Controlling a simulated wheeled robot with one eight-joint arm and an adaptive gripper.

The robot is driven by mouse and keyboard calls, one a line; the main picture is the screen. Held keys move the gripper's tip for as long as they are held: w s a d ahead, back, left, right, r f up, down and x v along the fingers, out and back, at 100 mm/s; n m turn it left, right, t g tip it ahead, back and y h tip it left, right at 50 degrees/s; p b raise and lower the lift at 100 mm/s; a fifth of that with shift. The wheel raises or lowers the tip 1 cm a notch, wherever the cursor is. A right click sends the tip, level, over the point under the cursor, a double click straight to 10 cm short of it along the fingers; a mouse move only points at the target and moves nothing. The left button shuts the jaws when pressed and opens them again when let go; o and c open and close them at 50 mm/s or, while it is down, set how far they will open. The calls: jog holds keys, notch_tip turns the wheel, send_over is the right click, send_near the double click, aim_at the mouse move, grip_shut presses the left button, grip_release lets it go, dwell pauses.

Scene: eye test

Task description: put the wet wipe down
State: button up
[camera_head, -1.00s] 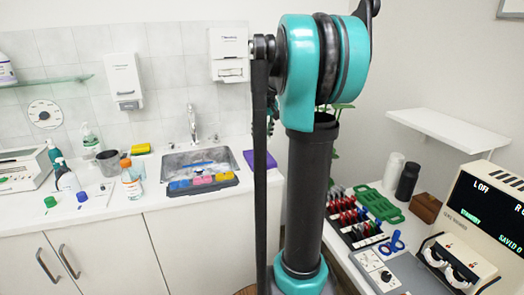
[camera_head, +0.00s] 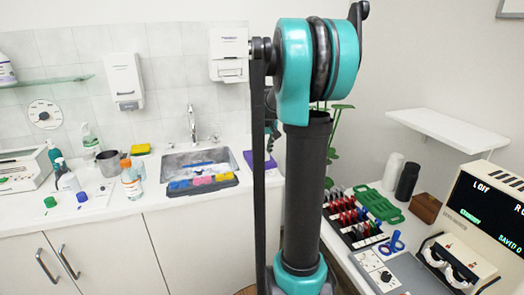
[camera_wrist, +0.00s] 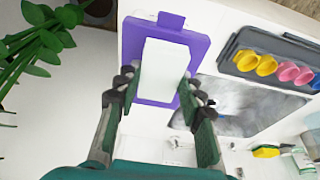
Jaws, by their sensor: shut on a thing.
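The wet wipe (camera_wrist: 165,70) is a flat white rectangle in the wrist view. My gripper (camera_wrist: 161,88) has one finger at each side of it and is shut on it. The wipe is over a purple board (camera_wrist: 134,48) with a tab at its far edge; I cannot tell whether it touches the board. In the head view the purple board (camera_head: 270,164) lies right of the sink, and my own arm hides much of this area, including the wipe.
The sink (camera_wrist: 235,105) and a dark tray of coloured cups (camera_wrist: 268,50) lie right of the board. A leafy plant (camera_wrist: 40,40) stands to the left. Bottles (camera_head: 131,183) stand left of the sink. A rack of red-handled items (camera_head: 350,215) and a machine (camera_head: 485,215) are at right.

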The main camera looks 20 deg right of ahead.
jog(key=shift+f, duration=0.25)
jog(key=shift+f, duration=0.2)
jog(key=o, duration=1.2)
jog(key=shift+r, duration=0.1)
jog(key=shift+r, duration=0.4)
jog(key=v, duration=1.2)
jog(key=s+a+f, duration=0.4)
jog(key=s+f, duration=0.4)
jog(key=s+a+f, duration=0.4)
jog(key=s+f, duration=0.5)
jog(key=s+a+f+t, duration=0.1)
jog(key=s+a+f, duration=0.2)
jog(key=s+f, duration=0.5)
jog(key=shift+s+a+f, duration=0.4)
jog(key=shift+f, duration=0.25)
